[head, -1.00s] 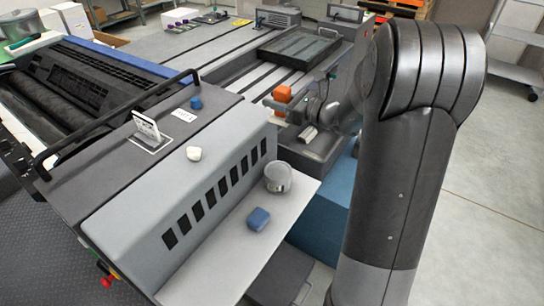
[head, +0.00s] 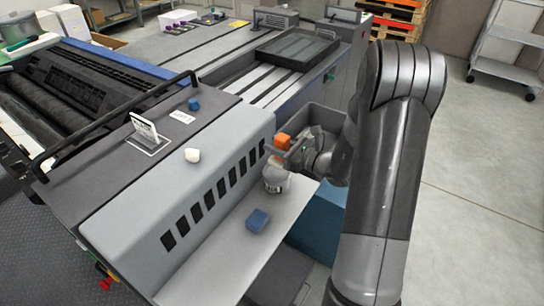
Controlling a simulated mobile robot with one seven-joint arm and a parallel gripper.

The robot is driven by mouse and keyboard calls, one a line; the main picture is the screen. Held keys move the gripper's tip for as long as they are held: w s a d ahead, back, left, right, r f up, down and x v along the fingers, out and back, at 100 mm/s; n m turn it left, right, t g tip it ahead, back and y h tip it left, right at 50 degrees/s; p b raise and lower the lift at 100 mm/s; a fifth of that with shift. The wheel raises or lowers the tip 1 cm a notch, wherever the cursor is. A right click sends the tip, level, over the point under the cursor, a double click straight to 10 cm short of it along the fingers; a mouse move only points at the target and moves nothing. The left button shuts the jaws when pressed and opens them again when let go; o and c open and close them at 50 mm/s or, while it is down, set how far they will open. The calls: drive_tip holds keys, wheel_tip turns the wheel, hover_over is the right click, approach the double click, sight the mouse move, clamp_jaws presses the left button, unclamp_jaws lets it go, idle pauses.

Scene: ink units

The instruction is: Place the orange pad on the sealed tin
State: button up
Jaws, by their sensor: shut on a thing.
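The orange pad (head: 282,141) is held at the tip of my gripper (head: 287,148), which is shut on it. The pad is above and slightly behind the sealed tin in the picture, and looks apart from it. The sealed tin (head: 274,181) is a grey cylinder standing upright on the light side shelf (head: 222,262), close to the grey vented housing. Its top is partly hidden by my gripper.
A blue pad (head: 257,221) lies on the shelf in front of the tin. On the machine top are a white lump (head: 192,155), a small blue block (head: 194,104) and a tilted white card (head: 144,127). A dark grey bin (head: 322,119) stands behind my gripper.

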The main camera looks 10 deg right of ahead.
sight(272, 156)
drive_tip(key=shift+w+a+f, duration=0.15)
drive_tip(key=shift+a+f, duration=0.1)
drive_tip(key=shift+f, duration=0.55)
drive_tip(key=shift+w+a+f, duration=0.15)
drive_tip(key=shift+a+f, duration=0.05)
drive_tip(key=shift+f, duration=0.65)
drive_tip(key=shift+w+a+f, duration=0.15)
drive_tip(key=shift+a+f, duration=0.1)
drive_tip(key=shift+f, duration=0.55)
drive_tip(key=shift+f, duration=0.1)
drive_tip(key=o, duration=1)
